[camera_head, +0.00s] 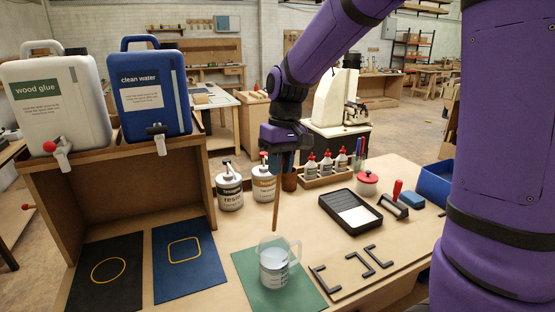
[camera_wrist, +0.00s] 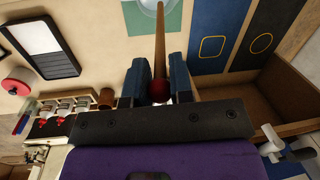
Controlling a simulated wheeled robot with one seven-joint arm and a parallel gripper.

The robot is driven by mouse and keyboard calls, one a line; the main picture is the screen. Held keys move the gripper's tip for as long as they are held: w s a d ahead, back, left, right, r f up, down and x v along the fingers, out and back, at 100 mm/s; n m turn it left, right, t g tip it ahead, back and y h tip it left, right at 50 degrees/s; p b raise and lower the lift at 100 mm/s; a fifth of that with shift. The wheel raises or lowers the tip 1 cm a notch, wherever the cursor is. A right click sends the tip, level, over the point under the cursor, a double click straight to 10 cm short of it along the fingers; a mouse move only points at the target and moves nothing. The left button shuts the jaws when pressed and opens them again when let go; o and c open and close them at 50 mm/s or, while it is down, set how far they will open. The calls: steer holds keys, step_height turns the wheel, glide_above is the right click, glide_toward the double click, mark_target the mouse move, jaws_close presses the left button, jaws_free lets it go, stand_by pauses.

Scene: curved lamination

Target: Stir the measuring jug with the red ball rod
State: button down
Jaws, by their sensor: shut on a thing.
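My gripper (camera_head: 279,160) points down above the table and is shut on the red ball rod (camera_head: 277,207), a thin wooden stick hanging about upright. In the wrist view, the rod's red ball (camera_wrist: 160,88) sits between the blue fingers of my gripper (camera_wrist: 158,75), and the stick runs away from it. The clear measuring jug (camera_head: 273,268) stands upright on a green mat (camera_head: 303,292) and holds pale liquid. The rod's lower end shows just above the jug's rim in the head view. The jug is partly seen at the wrist view's top edge (camera_wrist: 152,5).
Resin (camera_head: 229,188) and brown-labelled (camera_head: 263,184) pump bottles stand behind the jug. A black tray (camera_head: 350,212) and dark angled pieces (camera_head: 357,264) lie to the right. Wood glue (camera_head: 57,108) and clean water (camera_head: 150,92) jugs stand on a left shelf. Blue (camera_head: 184,290) and black mats lie left.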

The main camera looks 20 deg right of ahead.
step_height(320, 180, down, 17)
stand_by(2.0)
steer(key=shift+s+a, duration=0.1)
steer(key=shift+s, duration=0.1)
stand_by(0.3)
